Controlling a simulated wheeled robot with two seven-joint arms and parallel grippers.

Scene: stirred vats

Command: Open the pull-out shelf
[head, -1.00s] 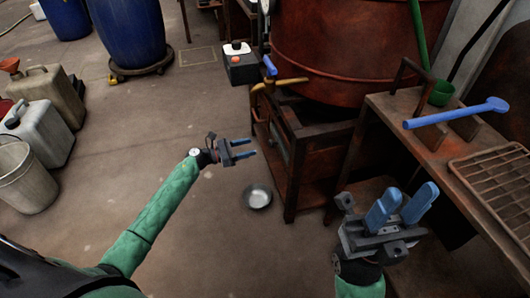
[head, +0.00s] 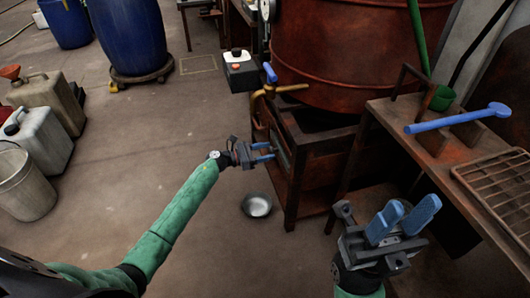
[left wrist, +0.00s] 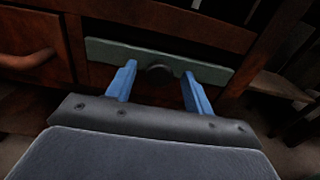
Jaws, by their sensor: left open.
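The grey-green front of the pull-out shelf (left wrist: 155,60) shows in the left wrist view, set in the rusty brown frame under the vat. A dark rounded grip (left wrist: 158,70) is at its middle. In the head view the shelf front (head: 282,148) is a narrow strip on the frame's left side. My left gripper (head: 271,153) is open and faces it; in the wrist view its two blue fingers (left wrist: 157,85) stand on either side of the grip, not closed on it. Whether the fingertips touch the panel is unclear. My right gripper (head: 407,212) is open and empty by the bench.
A wooden drawer with a curved handle (left wrist: 30,60) is left of the shelf front. A brass tap with a blue lever (head: 269,74) juts out above. A metal bowl (head: 257,205) lies on the floor below. The rusty vat (head: 335,45) stands overhead.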

